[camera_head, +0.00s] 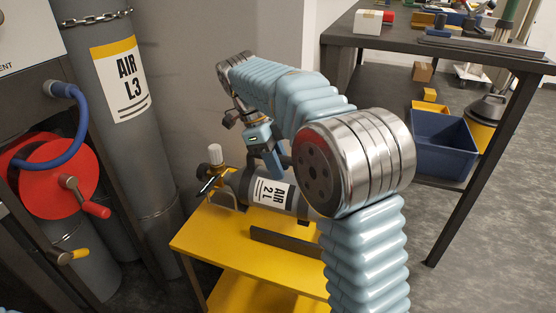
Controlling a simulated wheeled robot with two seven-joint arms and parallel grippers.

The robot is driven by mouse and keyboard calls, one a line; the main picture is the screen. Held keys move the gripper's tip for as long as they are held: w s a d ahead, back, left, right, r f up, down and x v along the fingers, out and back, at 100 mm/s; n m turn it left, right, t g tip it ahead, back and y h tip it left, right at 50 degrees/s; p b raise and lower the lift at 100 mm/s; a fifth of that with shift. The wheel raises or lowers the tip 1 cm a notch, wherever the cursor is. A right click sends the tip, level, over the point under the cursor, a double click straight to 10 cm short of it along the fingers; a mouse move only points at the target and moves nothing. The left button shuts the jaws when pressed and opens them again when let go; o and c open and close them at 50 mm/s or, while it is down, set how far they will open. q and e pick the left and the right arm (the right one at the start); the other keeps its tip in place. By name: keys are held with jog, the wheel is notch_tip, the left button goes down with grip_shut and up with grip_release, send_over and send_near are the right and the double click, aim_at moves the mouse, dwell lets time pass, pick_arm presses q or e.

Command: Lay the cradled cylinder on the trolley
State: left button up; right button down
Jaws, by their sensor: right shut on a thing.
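The small grey cylinder (270,194), with a white "AIR 2 L" label, lies on its side over the yellow trolley (215,243). Its valve end, with a white knob and brass fittings, points left; its other end is hidden behind my right arm. My right gripper (268,165) reaches down from above and is shut on the cylinder near its middle. A dark bar (285,241) sits on the trolley top in front of the cylinder. I cannot tell whether the cylinder touches the trolley top or what cradle is under it. My left gripper is not in view.
A tall grey "AIR L3" cylinder (133,150) stands chained at the left, beside a red hose reel (50,178). A dark bench (440,50) with a blue bin (443,148) below it stands at the right. The trolley's front left top is bare.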

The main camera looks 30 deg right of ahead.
aim_at(278, 183)
jog(key=shift+f+b, duration=1.35)
jog(key=shift+f, duration=1.4)
jog(key=c, duration=0.9)
grip_release()
jog(key=shift+o, duration=0.3)
jog(key=shift+f, duration=0.15)
